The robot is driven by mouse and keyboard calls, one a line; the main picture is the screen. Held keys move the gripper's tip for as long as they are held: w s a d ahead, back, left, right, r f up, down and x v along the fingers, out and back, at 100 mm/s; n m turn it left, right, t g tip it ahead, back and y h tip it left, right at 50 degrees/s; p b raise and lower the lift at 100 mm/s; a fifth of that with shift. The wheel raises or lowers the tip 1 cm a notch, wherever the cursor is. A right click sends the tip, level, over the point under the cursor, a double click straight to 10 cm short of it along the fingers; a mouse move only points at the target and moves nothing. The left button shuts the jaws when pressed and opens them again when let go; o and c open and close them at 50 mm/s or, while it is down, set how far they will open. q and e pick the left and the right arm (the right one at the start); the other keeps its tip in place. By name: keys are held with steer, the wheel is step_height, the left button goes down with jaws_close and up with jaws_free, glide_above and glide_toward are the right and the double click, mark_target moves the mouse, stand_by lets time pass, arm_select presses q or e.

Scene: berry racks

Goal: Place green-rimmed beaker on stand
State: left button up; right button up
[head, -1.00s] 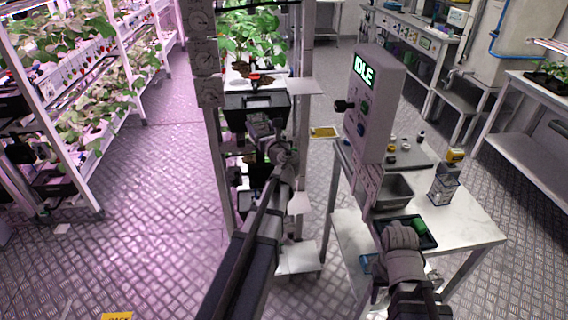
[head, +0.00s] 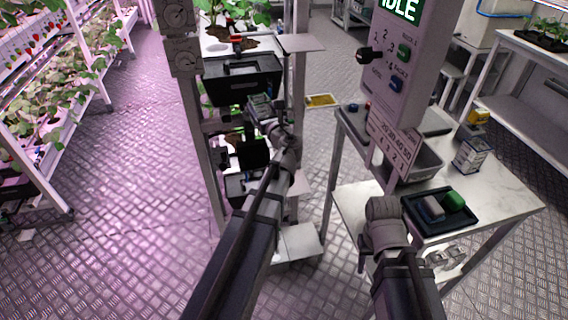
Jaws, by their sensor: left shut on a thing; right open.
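My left gripper (head: 262,108) is reached into the rack, just below a black tray (head: 243,85). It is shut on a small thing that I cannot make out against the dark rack. I cannot pick out a green rim, so I cannot tell whether that is the beaker. A dark cylinder (head: 253,152) shows just below the gripper. My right arm's end (head: 385,212) is in front of the side table, left of a small black tray (head: 440,224); its open jaws are hardly visible. I cannot pick out the stand for certain.
A panel reading IDLE (head: 410,75) rises over the steel table (head: 500,183). A grey basin (head: 425,163) and a boxed item (head: 470,155) are on it. Pale plates (head: 300,43) jut from the rack. The floor at left (head: 130,200) is clear.

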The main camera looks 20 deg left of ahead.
arm_select(q)
steer(key=s+d+f+m+t+h+b, duration=0.1)
steer(key=d+f+b, duration=0.6)
steer(key=f+b, duration=0.1)
steer(key=s+d+f+m+t+h+b, duration=0.1)
steer(key=d+f+b, duration=0.5)
steer(key=f+b, duration=0.3)
step_height(320, 180, down, 2)
steer(key=shift+s+d+f, duration=0.2)
steer(key=shift+s+d, duration=0.2)
arm_select(e)
step_height(320, 180, down, 19)
steer(key=shift+f, duration=0.15)
arm_select(q)
steer(key=shift+w, duration=0.1)
